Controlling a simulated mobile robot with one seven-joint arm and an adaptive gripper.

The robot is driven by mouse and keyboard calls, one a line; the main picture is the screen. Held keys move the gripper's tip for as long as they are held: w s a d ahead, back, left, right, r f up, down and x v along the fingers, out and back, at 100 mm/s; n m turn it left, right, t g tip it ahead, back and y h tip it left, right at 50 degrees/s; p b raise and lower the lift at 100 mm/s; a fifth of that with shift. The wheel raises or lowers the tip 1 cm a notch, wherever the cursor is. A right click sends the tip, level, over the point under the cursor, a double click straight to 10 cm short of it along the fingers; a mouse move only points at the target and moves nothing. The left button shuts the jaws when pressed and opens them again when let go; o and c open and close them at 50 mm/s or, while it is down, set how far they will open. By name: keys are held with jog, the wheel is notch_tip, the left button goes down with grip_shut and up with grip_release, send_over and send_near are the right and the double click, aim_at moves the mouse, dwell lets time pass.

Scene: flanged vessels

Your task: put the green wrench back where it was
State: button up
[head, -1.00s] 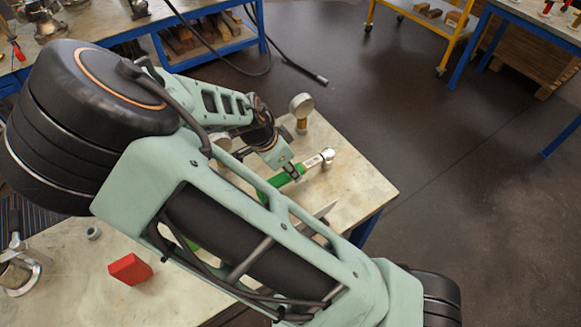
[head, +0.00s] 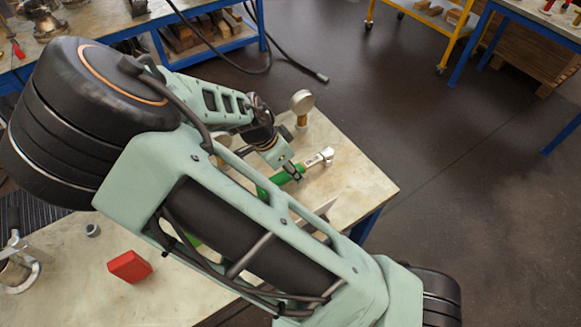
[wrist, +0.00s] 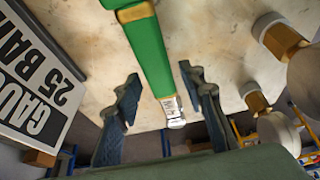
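The green wrench (head: 266,187) lies near the right end of the table, its silver head (head: 322,157) pointing toward the far right. My arm hides part of its handle. In the wrist view its green handle (wrist: 150,52) runs down from the top edge to a pale metal part with small print. My gripper (wrist: 162,92) is open, with one dark finger on each side of the wrench and a visible gap to both. How far the fingertips are above the table is hard to tell. In the head view my gripper (head: 291,170) is over the handle.
A round gauge with a brass stem (head: 302,104) stands just behind the wrench; gauges also show at right in the wrist view (wrist: 283,40). A sign reading "25 BAR" (wrist: 38,85) is at left. A red block (head: 129,266) and a nut (head: 92,230) lie nearer.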

jog(key=shift+o, duration=0.2)
jog(key=v, duration=1.2)
jog(key=s+d+r+n+t+y, duration=0.1)
jog(key=s+d+r+n, duration=0.4)
jog(key=d+r, duration=0.3)
jog(key=s+d+r+n+t+y, duration=0.2)
jog(key=s+d+r+n, duration=0.4)
jog(key=d+r, duration=0.3)
jog(key=shift+s+d+r+y, duration=0.2)
jog(key=shift+s+d+y, duration=0.1)
jog(key=shift+s, duration=0.5)
dwell(1.3)
